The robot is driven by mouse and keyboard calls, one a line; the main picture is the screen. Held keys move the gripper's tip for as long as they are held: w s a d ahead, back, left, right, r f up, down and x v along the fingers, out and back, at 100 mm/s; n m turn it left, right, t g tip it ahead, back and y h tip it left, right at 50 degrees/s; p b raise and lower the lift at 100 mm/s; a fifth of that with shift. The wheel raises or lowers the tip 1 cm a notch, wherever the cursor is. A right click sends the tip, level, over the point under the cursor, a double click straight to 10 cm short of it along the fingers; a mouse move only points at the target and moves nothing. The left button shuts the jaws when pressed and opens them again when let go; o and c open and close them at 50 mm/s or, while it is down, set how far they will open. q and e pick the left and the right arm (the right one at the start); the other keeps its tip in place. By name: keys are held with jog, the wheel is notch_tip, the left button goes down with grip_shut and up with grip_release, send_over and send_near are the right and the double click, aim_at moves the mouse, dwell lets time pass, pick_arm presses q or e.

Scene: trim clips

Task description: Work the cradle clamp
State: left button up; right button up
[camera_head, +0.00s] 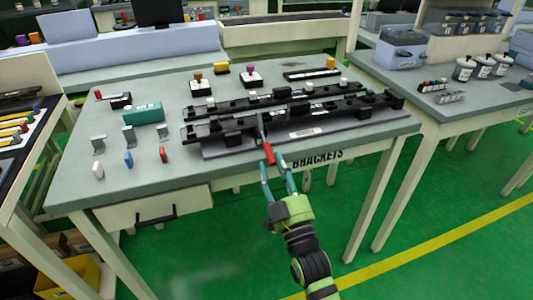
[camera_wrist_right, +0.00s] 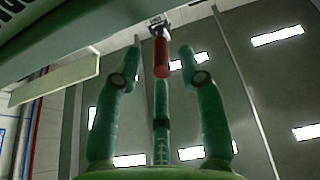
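The cradle clamp is a long black fixture (camera_head: 225,126) on a grey base plate, lying across the workbench. A grey lever (camera_head: 261,128) with a red handle (camera_head: 268,154) sticks out from it over the bench's front edge. My right gripper (camera_head: 275,162) is at the red handle in the head view. In the wrist view the red handle (camera_wrist_right: 161,58) hangs between the green fingers, with a visible gap on both sides. The fingers stand apart and open. My left gripper is in neither view.
The workbench (camera_head: 150,180) has a drawer and a "BRACKETS" label at its front edge. A teal box (camera_head: 143,113), several brackets and small coloured parts lie on the left. A second bench (camera_head: 450,108) with jars stands right.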

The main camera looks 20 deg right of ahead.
aim_at(270, 150)
jog(key=x, duration=0.3)
jog(key=shift+w+r, duration=0.1)
jog(key=shift+w, duration=0.2)
jog(key=shift+w+r, duration=0.1)
jog(key=shift+w, duration=0.15)
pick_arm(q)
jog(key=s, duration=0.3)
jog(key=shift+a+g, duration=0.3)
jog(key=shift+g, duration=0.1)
pick_arm(e)
jog(key=shift+a, duration=0.1)
grip_shut()
pick_arm(q)
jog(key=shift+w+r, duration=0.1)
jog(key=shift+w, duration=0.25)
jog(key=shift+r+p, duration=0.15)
jog(key=shift+p, duration=0.2)
